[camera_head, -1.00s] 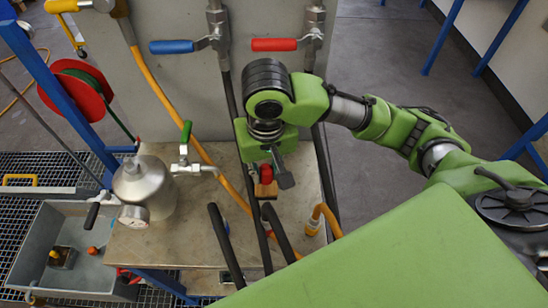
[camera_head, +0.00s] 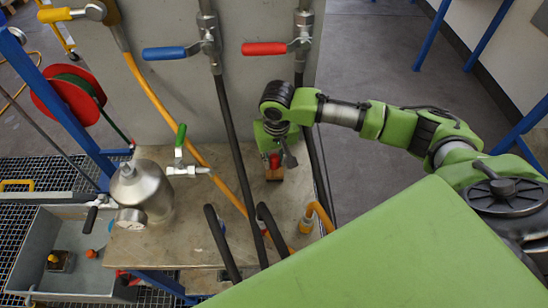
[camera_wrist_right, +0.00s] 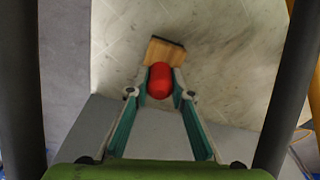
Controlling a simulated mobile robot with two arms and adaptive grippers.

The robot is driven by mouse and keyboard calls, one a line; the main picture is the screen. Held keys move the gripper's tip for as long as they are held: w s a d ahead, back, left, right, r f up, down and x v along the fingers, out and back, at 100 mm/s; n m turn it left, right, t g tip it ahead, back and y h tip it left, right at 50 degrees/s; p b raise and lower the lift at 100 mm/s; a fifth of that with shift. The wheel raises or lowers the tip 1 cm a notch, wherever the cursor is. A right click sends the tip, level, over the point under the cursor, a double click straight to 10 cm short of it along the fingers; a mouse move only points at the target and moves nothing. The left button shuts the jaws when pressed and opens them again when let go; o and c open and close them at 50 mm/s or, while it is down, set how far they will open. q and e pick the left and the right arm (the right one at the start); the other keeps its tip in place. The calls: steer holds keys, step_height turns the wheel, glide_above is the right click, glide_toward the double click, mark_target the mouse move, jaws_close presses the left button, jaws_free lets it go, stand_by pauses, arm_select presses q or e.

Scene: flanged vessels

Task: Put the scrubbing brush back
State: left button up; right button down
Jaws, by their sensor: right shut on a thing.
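The scrubbing brush is a wooden block with a rounded red knob. It shows in the head view (camera_head: 274,174) over the right part of the bench top (camera_head: 150,243). My right gripper (camera_head: 281,153) is above it. In the right wrist view my right gripper (camera_wrist_right: 160,92) has its two fingers shut on the red knob, one on each side. The wooden block (camera_wrist_right: 165,50) points away from the palm, towards the pale bench surface. I cannot tell whether the block touches the bench. My left gripper is not in view.
Dark hoses (camera_head: 232,150) run down close beside the gripper. A metal vessel with a gauge (camera_head: 142,193) stands on the bench at left. Yellow-orange pipe (camera_head: 320,214) rises at the front right.

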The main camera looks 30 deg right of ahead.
steer(key=shift+f, duration=0.15)
steer(key=shift+f, duration=0.15)
steer(key=c, duration=1.8)
jaws_free()
steer(key=r, duration=0.4)
steer(key=s+r+b, duration=0.1)
steer(key=r, duration=0.7)
steer(key=shift+s+a+r, duration=0.1)
steer(key=shift+s+a, duration=0.15)
